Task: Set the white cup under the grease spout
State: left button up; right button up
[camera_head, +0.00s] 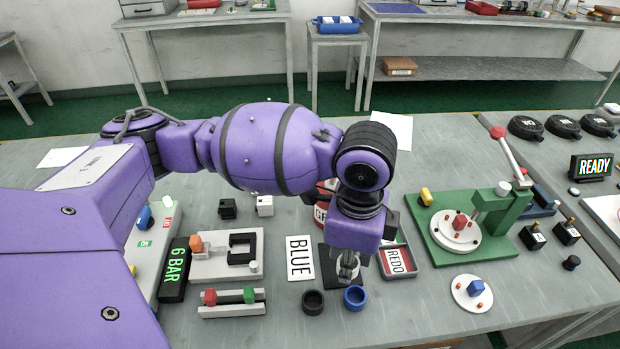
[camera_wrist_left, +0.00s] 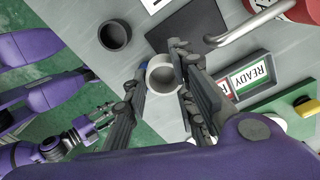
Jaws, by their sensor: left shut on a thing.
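The white cup (camera_wrist_left: 161,74) shows between my left fingers in the left wrist view. My left gripper (camera_wrist_left: 166,66) is shut on it. In the head view my left gripper (camera_head: 347,268) points down at the dark square mat (camera_head: 328,262), and the cup is mostly hidden by the fingers. The grease can (camera_head: 322,212) stands behind, partly covered by my arm. Its grey spout pipe (camera_wrist_left: 248,24) and the mat (camera_wrist_left: 190,28) show in the left wrist view, beyond the cup. My right gripper (camera_wrist_left: 104,115) is small at the left there, apart from the bench, with its fingers apart.
A blue cup (camera_head: 355,298) and a black cup (camera_head: 313,302) stand in front of the mat. A green press fixture (camera_head: 480,245) stands farther right.

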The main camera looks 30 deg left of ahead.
pick_arm(q)
jog(key=shift+w+a+f, duration=0.3)
jog(key=shift+f, duration=0.2)
jog(key=f, duration=0.4)
jog(key=shift+w+a+b, duration=0.35)
jog(key=shift+w+b, duration=0.05)
jog(key=shift+f, duration=0.1)
jog(key=o, duration=0.6)
jog(key=shift+o, duration=0.2)
